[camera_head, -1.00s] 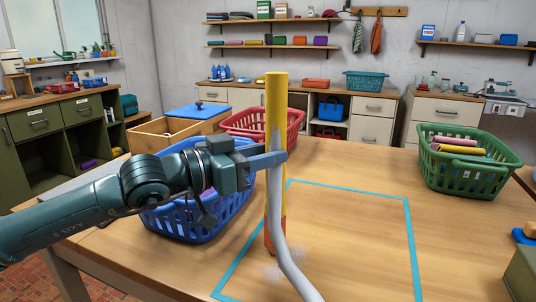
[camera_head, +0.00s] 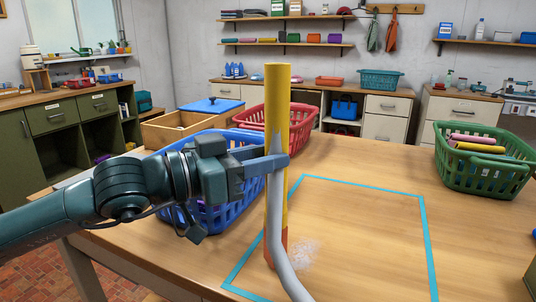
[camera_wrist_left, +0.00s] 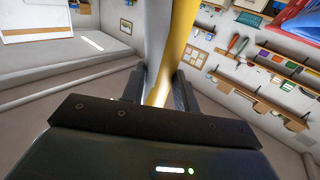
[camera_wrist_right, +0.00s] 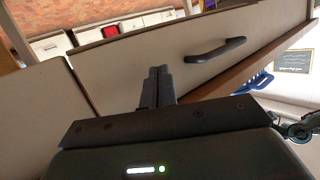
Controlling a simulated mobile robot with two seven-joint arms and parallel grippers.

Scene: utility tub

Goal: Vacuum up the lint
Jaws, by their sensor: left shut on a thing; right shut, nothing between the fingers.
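A vacuum wand (camera_head: 278,95), a yellow tube with a grey hose running down it and an orange lower end, stands upright on the wooden table. My left gripper (camera_head: 280,163) is shut on the wand around its middle; the wand also shows between the fingers in the left wrist view (camera_wrist_left: 180,45). A pale, powdery patch of lint (camera_head: 303,253) lies just right of the wand's orange end, near the left side of the blue-taped rectangle (camera_head: 424,220). The wand's mouth is hidden against the table. My right gripper (camera_wrist_right: 158,85) shows only in the right wrist view, shut and empty.
A blue basket (camera_head: 215,215) stands behind my left arm. A red basket (camera_head: 300,125) is behind the wand, and a green basket (camera_head: 480,175) with rolled cloths is at right. The taped area right of the lint is clear.

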